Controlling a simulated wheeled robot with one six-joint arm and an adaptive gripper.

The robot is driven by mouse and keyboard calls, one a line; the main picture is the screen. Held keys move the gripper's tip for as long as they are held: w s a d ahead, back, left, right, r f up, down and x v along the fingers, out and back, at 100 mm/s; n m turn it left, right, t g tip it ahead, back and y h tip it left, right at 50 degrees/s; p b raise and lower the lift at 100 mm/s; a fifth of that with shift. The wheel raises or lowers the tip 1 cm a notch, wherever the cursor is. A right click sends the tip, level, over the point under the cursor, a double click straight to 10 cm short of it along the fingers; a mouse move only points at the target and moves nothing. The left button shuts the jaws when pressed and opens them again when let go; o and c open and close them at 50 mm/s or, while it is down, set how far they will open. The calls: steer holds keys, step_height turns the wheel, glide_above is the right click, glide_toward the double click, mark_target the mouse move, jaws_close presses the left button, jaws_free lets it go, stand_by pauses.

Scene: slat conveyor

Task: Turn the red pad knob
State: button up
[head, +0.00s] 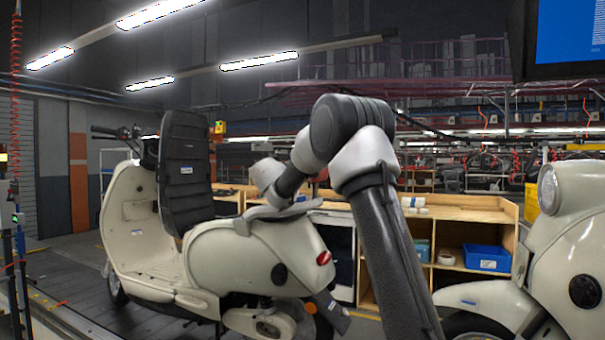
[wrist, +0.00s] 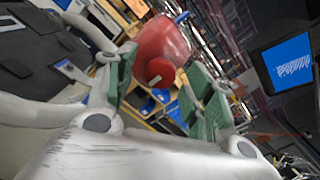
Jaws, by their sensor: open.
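In the wrist view a red rounded body (wrist: 163,38) with a round red knob-like disc (wrist: 159,73) on its near face shows between the fingers of my gripper (wrist: 163,68). The green finger pads stand wide apart on either side, and a gap shows between the disc and each pad. I cannot tell how far the disc lies beyond the fingertips. In the head view my arm covers part of the middle, and the fingers and the red knob cannot be made out there.
A cream scooter (head: 225,255) with a black seat back stands on the slat conveyor (head: 75,285) at left. Another scooter (head: 575,245) stands at right. Wooden shelving (head: 470,230) with a blue bin (head: 487,258) is behind. A monitor (head: 565,38) hangs at upper right.

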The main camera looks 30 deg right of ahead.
steer(key=c, duration=1)
